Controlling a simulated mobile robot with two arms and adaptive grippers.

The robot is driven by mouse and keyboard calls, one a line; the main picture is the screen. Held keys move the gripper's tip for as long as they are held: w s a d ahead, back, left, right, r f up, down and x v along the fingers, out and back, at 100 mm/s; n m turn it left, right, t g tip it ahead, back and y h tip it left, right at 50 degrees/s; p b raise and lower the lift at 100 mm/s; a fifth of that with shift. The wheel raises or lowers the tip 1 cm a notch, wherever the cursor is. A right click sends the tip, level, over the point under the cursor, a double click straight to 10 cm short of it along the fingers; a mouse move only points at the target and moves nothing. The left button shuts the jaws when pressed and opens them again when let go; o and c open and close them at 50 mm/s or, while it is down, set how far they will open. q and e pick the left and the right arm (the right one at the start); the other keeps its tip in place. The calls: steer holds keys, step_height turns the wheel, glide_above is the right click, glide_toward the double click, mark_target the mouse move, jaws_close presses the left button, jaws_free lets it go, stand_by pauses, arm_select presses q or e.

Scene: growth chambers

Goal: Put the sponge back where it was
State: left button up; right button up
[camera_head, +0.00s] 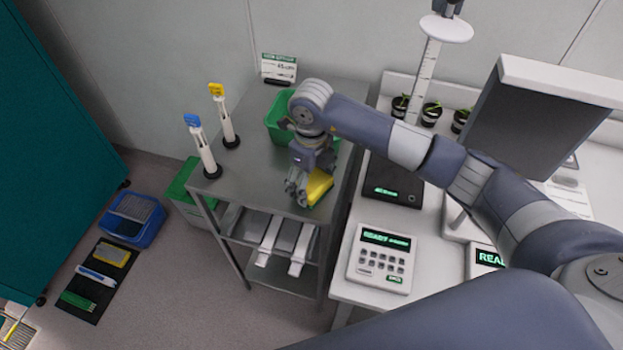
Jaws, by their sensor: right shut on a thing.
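My right gripper (303,190) is shut on the yellow sponge (319,188) at the front right part of the metal cart's top (255,180). The fingers cover the sponge's left side; I cannot tell whether it touches the cart top. A green bin (276,122) stands behind the gripper, partly hidden by my right arm. On the floor at the lower left, a dark mat (85,299) holds a yellow rectangular patch or pad (111,253), a blue and white item (97,277) and a green item (77,301). My left gripper is not in view.
Two upright holders with a blue top (192,120) and a yellow top (216,90) stand on the cart's left. A blue tub (132,218) is on the floor beside the mat. A white bench with a keypad device (381,258) borders the cart's right side.

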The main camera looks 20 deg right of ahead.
mark_target(311, 180)
steer(key=o, duration=1)
steer(key=shift+f, duration=0.1)
steer(key=shift+r, duration=0.25)
step_height(311, 180, up, 12)
steer(key=b, duration=0.3)
steer(key=shift+f, duration=0.1)
